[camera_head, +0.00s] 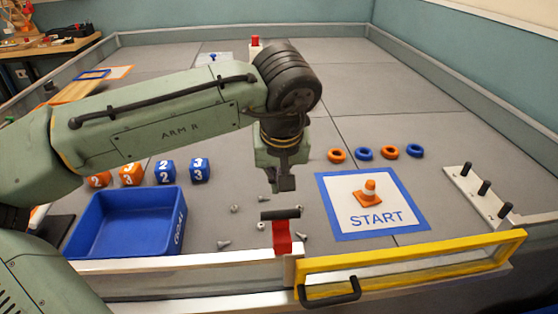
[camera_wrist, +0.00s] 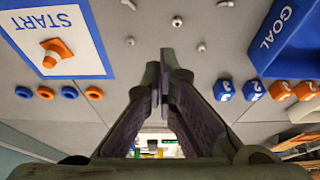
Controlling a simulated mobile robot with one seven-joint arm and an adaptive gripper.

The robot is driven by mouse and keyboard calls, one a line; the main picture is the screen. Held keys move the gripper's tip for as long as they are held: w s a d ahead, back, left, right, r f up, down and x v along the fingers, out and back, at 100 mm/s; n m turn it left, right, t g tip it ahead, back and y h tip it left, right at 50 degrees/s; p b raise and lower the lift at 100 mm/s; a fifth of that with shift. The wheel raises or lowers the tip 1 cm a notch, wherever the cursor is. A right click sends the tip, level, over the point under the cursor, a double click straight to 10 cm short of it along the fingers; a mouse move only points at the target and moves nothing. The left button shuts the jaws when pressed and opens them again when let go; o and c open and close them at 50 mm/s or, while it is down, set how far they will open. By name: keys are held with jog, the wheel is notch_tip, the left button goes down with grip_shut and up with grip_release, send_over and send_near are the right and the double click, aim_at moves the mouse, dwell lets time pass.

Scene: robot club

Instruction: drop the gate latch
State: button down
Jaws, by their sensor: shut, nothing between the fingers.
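The gate latch (camera_head: 282,236) is a red upright piece with a dark crossbar grip on top, beside the pale post at the left end of the gate. The gate (camera_head: 415,263) has a yellow frame, a clear panel and a black handle (camera_head: 330,291); I cannot tell whether it is fully closed. My gripper (camera_head: 284,188) is shut and empty, pointing down above and behind the latch grip, apart from it. In the wrist view the closed fingers (camera_wrist: 166,70) point over bare grey floor with loose screws. The latch does not show there.
A blue GOAL bin (camera_head: 125,222) stands left, with numbered cubes (camera_head: 165,172) behind it. A START mat (camera_head: 372,205) with an orange cone (camera_head: 369,193) lies right. Loose screws (camera_head: 234,209) lie near the latch.

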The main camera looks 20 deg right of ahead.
aim_at(282, 237)
jog(key=s, duration=0.2)
jog(key=s+a+p, duration=0.1)
jog(key=shift+s, duration=0.4)
